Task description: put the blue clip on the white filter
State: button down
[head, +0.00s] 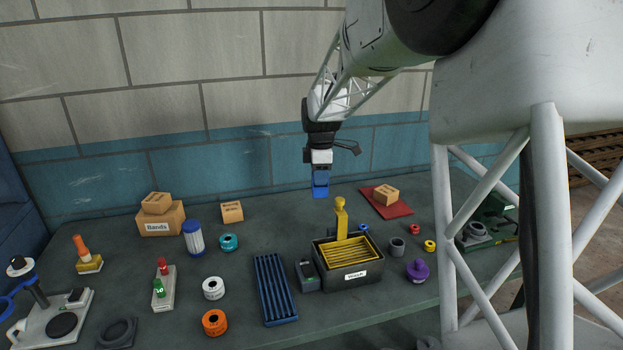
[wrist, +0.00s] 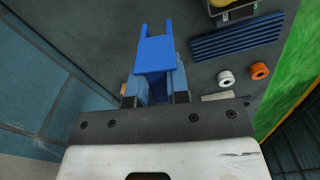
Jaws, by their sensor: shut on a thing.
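The blue clip (head: 320,188) hangs below my gripper (head: 320,171) in the head view, above the back of the table. In the wrist view the clip (wrist: 157,52) stands out from between the fingers of my gripper (wrist: 155,96), which is shut on it. Its two prongs point away from me. The white filter (head: 195,241), a white ribbed cylinder with blue ends, stands upright on the table to the left of my gripper and apart from it. I cannot make out the filter in the wrist view.
Cardboard boxes (head: 161,220) stand at the back left, a smaller box (head: 232,211) beside the filter. A teal ring (head: 229,243) lies just right of the filter. A blue ribbed tray (head: 274,289) and a black bin (head: 348,272) with a yellow upright handle (head: 341,218) stand further front.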

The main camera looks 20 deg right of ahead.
jog(key=shift+a, duration=0.1)
jog(key=s+a, duration=0.3)
jog(key=a, duration=0.7)
jog(key=s+a+f+n, duration=0.1)
jog(key=s+a, duration=0.2)
jog(key=a, duration=0.8)
jog(key=s+a+n, duration=0.1)
jog(key=s+a, duration=0.2)
jog(key=a, duration=0.8)
jog(key=shift+a+f, duration=0.2)
jog(key=shift+f, duration=0.2)
jog(key=shift+w, duration=0.1)
send_over(190, 224)
jog(key=shift+f, duration=0.75)
jog(key=shift+f, duration=1.75)
